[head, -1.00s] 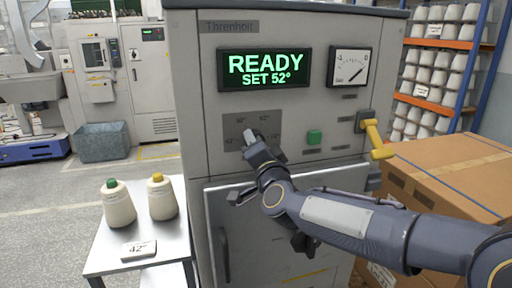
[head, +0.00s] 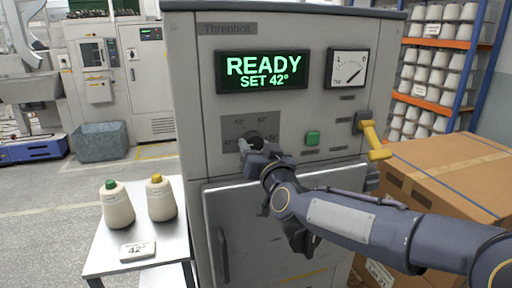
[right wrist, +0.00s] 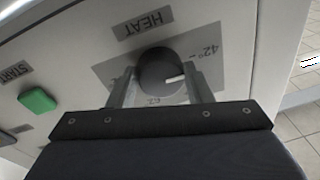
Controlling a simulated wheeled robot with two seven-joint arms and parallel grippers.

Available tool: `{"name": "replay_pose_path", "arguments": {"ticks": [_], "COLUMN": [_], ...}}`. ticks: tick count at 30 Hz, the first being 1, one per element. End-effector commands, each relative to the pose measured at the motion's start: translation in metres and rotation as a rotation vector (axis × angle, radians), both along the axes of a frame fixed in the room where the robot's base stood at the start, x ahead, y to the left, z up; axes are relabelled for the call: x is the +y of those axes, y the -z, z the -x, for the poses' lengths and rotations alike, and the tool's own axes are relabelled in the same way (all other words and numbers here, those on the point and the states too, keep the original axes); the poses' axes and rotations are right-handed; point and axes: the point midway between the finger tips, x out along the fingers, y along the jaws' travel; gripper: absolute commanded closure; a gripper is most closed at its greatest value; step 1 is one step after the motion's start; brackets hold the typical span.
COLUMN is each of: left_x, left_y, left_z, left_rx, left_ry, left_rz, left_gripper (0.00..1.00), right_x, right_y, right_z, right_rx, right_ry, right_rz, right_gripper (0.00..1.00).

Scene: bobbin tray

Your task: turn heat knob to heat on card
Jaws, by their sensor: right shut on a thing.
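The dark round heat knob (right wrist: 160,72) sits on a grey plate under the label HEAT, and its white pointer is toward the 42° mark in the right wrist view. My right gripper (right wrist: 161,92) has its two fingers around the knob and is shut on it. In the head view the right gripper (head: 256,146) partly hides the knob (head: 254,136). The display (head: 263,71) reads READY, SET 42°. The card (head: 138,250) lies on the small metal table and reads 42°. My left gripper is out of view.
Two yarn cones (head: 118,205) stand on the metal table (head: 105,258) behind the card. A green button (head: 312,138) and a yellow lever (head: 374,140) are right of the knob. Cardboard boxes (head: 440,175) stand at the right.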

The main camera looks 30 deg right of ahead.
Motion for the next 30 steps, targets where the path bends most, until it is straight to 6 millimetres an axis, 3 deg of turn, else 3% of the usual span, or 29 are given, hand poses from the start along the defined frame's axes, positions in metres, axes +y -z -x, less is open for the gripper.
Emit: {"name": "replay_pose_path", "arguments": {"ticks": [18, 19, 23, 30], "left_x": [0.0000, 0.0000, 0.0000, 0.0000], "left_y": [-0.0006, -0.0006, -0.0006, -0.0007], "left_z": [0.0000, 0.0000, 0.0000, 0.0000], "left_rx": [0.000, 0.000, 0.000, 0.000], "left_ry": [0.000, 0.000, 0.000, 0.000], "left_rz": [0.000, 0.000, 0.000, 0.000], "left_gripper": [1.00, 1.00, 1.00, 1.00], "right_x": [0.0004, 0.0005, 0.0003, 0.0001], "right_y": [0.0019, 0.0018, 0.0015, 0.0006], "right_z": [-0.0001, -0.0001, -0.0001, 0.0000], "right_rx": [0.014, 0.014, 0.013, 0.011], "right_ry": [-0.002, -0.002, -0.002, -0.001], "right_rz": [0.039, 0.039, 0.040, 0.040], "right_gripper": [0.77, 0.52, 0.35, 0.33]}}
